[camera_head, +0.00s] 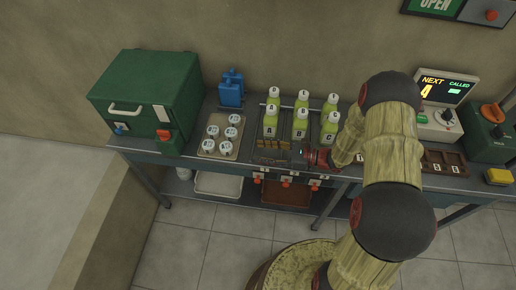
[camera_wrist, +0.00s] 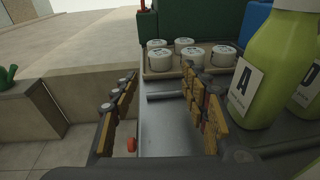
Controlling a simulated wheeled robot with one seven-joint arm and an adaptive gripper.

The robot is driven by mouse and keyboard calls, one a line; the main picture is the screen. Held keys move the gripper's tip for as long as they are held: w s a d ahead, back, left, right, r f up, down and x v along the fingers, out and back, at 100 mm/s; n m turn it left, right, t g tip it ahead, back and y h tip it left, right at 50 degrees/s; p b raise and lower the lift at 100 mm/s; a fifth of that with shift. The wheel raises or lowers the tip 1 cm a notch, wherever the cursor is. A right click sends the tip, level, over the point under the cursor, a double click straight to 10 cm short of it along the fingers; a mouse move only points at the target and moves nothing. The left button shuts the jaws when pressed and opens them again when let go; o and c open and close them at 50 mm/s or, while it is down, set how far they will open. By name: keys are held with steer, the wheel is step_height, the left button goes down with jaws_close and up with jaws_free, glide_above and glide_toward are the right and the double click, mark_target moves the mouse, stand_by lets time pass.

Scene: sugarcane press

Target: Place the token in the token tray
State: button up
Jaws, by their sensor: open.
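My gripper (camera_head: 268,149) is open, low over the counter in front of the green bottles. A dark brown compartment tray (camera_head: 459,157) with small white labelled pieces lies at the right, partly hidden by my arm. I cannot tell for certain which piece is the token.
Several green bottles (camera_head: 300,122) stand right behind my gripper, one close beside the right finger in the wrist view (camera_wrist: 262,70). A green box (camera_head: 147,98) and blue containers (camera_head: 231,90) stand left. A display machine (camera_head: 443,105) and yellow button (camera_head: 499,176) are right.

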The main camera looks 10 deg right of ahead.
steer(key=s+a+r+n+g+h, duration=0.2)
steer(key=s+r+n+g, duration=0.3)
steer(key=r, duration=0.3)
steer(key=s+a+r+n+g+h, duration=0.2)
steer(key=s+r+n, duration=0.4)
steer(key=r+n, duration=0.1)
steer(key=s+d+r+n+t+h, duration=0.3)
steer(key=s+d+r+n+h, duration=0.2)
steer(key=s+r, duration=0.1)
steer(key=s+d+r+n+t+h, duration=0.2)
steer(key=s+d+r+n+h, duration=0.3)
steer(key=r, duration=0.3)
steer(key=shift+s+r+n+t+h, duration=0.3)
steer(key=shift+s+n+t, duration=0.1)
steer(key=shift+n, duration=0.1)
